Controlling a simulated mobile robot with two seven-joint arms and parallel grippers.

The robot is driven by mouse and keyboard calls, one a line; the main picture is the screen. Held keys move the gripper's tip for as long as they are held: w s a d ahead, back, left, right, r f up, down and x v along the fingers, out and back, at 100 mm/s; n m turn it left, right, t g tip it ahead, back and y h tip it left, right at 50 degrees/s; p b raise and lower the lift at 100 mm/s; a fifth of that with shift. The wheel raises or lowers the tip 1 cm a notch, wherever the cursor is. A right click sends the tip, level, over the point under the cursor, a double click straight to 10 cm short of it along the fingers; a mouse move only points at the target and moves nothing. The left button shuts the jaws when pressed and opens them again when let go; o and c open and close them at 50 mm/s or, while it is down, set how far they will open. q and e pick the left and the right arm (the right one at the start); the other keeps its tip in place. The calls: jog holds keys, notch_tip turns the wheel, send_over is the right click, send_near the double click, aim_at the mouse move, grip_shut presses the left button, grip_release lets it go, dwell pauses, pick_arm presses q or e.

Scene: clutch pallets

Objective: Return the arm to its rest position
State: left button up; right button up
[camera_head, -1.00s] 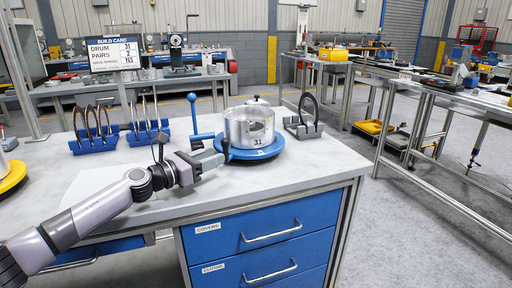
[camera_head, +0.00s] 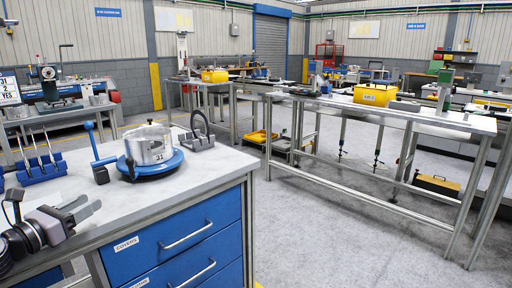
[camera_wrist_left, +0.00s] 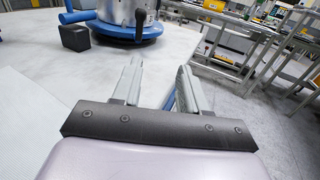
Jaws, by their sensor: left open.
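My left gripper (camera_head: 84,208) is low at the left in the head view, over the front part of the grey workbench top (camera_head: 118,212). In the left wrist view its two fingers (camera_wrist_left: 158,88) stand apart with nothing between them. The silver drum (camera_head: 149,145) marked 31 sits on a round blue base (camera_head: 155,165) beyond the gripper, apart from it. In the left wrist view the drum (camera_wrist_left: 125,12) shows only its lower part at the top edge. My right gripper is in neither view.
A blue-handled lever (camera_head: 94,142) stands left of the drum. A dark ring in a grey stand (camera_head: 200,141) is behind it. Blue racks with rings (camera_head: 40,170) are at the left. Blue drawers (camera_head: 185,245) are under the bench. Open floor (camera_head: 330,220) lies to the right.

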pick_arm(q)
jog(key=s+d+f+n+g+y, duration=0.2)
jog(key=s+d+f+n+y, duration=0.3)
jog(key=f+n, duration=0.5)
jog(key=s+d+f+n+g+y, duration=0.1)
jog(key=s+d+f+n+y, duration=0.2)
jog(key=s+d+f+n, duration=0.8)
jog(key=s+d+f+n+g+h, duration=0.1)
jog(key=s+d+n+g+h, duration=0.15)
jog(key=s+n+g, duration=0.45)
jog(key=s+d+f+n+g+h, duration=0.1)
jog(key=s+d+n+g, duration=0.25)
jog(key=s+n, duration=0.8)
jog(key=w+t+p, duration=0.1)
jog(key=t+p, duration=0.1)
jog(key=p, duration=0.1)
jog(key=w+d+m+t+h+p, duration=0.1)
jog(key=w+t+p, duration=0.1)
jog(key=p, duration=0.1)
jog(key=w+m+t+p, duration=0.1)
jog(key=w+t+p, duration=0.1)
jog(key=p, duration=0.1)
jog(key=shift+w+d+f+m+t+h, duration=0.2)
jog(key=shift+d+f+m+t+h, duration=0.05)
jog(key=shift+d+t, duration=0.15)
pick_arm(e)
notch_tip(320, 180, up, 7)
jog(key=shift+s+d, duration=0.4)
